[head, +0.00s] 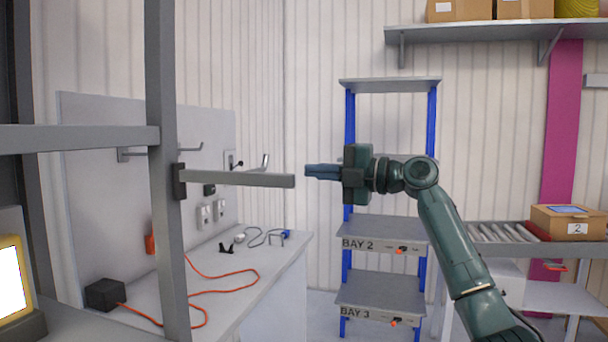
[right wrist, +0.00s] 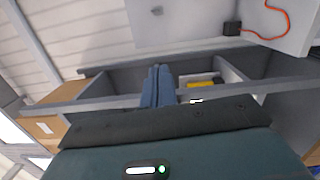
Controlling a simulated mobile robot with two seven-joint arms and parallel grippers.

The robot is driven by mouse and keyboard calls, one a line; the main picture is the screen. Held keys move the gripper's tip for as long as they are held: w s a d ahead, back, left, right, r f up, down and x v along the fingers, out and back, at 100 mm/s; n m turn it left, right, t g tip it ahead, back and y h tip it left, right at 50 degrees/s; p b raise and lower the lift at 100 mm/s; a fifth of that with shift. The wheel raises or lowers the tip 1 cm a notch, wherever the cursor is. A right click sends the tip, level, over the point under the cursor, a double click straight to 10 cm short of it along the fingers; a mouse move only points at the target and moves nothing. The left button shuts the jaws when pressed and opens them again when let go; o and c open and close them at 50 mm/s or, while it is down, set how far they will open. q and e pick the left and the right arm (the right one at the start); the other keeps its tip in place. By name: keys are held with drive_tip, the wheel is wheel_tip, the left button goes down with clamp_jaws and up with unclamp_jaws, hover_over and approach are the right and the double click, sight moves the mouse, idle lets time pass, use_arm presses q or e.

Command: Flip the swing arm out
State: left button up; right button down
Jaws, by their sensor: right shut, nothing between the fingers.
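The swing arm (head: 240,179) is a grey flat bar. It is joined by a dark hinge block (head: 179,181) to a grey upright post (head: 165,80) and reaches out to the right, roughly level, in the head view. My right gripper (head: 308,171) is shut and empty. Its blue fingertips point left, just to the right of the bar's free end, with a small gap between them in the picture; I cannot tell the depth. In the right wrist view the shut fingers (right wrist: 158,85) show with nothing between them. I cannot single out the swing arm there. My left gripper is not in view.
Behind the post is a white bench (head: 270,262) with an orange cord (head: 225,275) and a black box (head: 105,294). A blue-post shelf rack (head: 385,228) stands behind my right arm. A roller conveyor (head: 495,232) with a cardboard box (head: 568,222) is at the right.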

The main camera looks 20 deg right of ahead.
drive_tip(key=d, duration=0.1)
drive_tip(key=w+d, duration=0.1)
drive_tip(key=d, duration=0.2)
drive_tip(key=shift+w, duration=0.3)
